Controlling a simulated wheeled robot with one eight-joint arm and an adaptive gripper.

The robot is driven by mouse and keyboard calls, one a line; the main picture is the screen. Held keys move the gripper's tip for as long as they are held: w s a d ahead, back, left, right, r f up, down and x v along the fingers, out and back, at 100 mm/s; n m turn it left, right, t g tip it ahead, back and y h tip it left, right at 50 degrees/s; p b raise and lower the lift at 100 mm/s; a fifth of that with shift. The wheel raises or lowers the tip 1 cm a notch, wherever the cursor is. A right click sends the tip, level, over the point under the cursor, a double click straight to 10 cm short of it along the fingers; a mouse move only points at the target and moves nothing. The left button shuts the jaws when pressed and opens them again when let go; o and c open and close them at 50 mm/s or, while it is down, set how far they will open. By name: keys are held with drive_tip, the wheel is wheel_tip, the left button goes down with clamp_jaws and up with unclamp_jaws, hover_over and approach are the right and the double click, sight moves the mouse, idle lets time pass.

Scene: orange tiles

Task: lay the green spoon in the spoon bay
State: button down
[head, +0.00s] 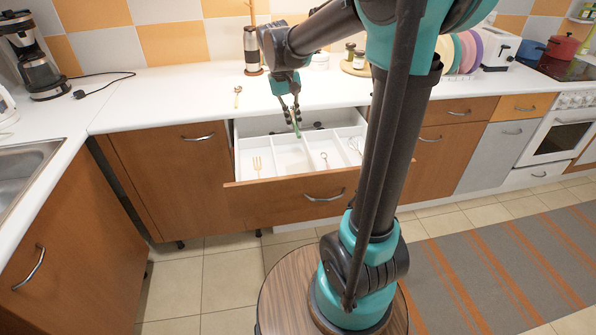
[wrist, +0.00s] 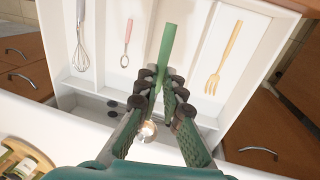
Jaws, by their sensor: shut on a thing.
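My gripper (head: 295,118) is shut on the green spoon (wrist: 167,45) and holds it over the open drawer. The green handle points toward the drawer front in the wrist view; a shiny rounded part (wrist: 148,130) between the fingers may be its bowl. The white drawer tray (head: 270,136) has several long bays. Below the spoon is an empty-looking bay (head: 291,160), between the bay with a wooden fork (wrist: 224,57) and the bay with a small pink-handled utensil (wrist: 126,43). A whisk (wrist: 82,38) lies in the bay beyond. No label shows which is the spoon bay.
The drawer front (head: 285,200) stands out from the cabinets. Dark items (wrist: 112,104) lie in the drawer's rear compartment. Another spoon (head: 238,92) lies on the white counter (head: 180,98), left of my gripper. A tall flask (head: 251,48) stands behind. The left counter is mostly clear.

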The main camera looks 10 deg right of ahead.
wheel_tip(320, 180, down, 19)
drive_tip(key=shift+f, duration=0.2)
idle(0.3)
drive_tip(key=shift+f, duration=0.15)
drive_tip(key=c, duration=1.7)
unclamp_jaws()
drive_tip(key=r, duration=0.4)
drive_tip(key=a+r, duration=0.1)
drive_tip(key=r, duration=0.3)
drive_tip(key=a+r, duration=0.1)
drive_tip(key=r, duration=0.3)
drive_tip(key=shift+a+r, duration=0.1)
